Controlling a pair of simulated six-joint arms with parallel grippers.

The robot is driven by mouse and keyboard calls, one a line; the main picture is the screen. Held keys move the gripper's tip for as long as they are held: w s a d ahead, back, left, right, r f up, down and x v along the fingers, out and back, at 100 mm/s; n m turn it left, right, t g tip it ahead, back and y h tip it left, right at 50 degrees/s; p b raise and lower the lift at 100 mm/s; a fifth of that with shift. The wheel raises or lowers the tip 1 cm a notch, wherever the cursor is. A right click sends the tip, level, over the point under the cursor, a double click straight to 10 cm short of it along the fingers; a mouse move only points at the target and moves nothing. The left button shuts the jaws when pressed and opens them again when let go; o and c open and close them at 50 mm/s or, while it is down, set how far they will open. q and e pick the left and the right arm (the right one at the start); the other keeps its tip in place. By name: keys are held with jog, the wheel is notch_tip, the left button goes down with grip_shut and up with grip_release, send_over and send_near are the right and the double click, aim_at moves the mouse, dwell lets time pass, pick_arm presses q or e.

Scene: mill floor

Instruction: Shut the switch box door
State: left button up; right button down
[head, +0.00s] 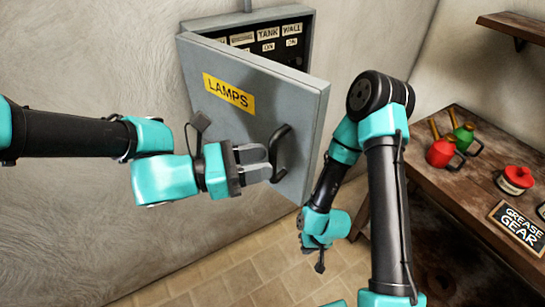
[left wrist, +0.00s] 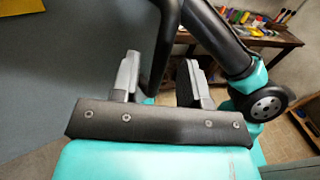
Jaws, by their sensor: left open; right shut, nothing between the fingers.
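The grey switch box (head: 298,22) is on the wall, and its door (head: 215,105) stands open toward me. The door has a yellow LAMPS label (head: 229,94) and a black handle (head: 282,150) near its free edge. My left gripper (head: 268,163) is open at the handle. In the left wrist view the handle (left wrist: 160,45) runs between the two fingers, closer to the left finger; I cannot tell if they touch. My right gripper (head: 304,222) hangs low, right of and below the door, empty; its fingers are mostly hidden.
A wooden bench (head: 455,185) on the right holds a red can, a green can, a red-lidded pot and a GREASE GEAR sign (head: 519,226). A shelf (head: 515,27) is above it. My right arm stands between door and bench. The tiled floor below is clear.

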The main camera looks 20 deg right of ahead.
aim_at(273, 159)
pick_arm(q)
jog(key=shift+d, duration=1.5)
grip_shut()
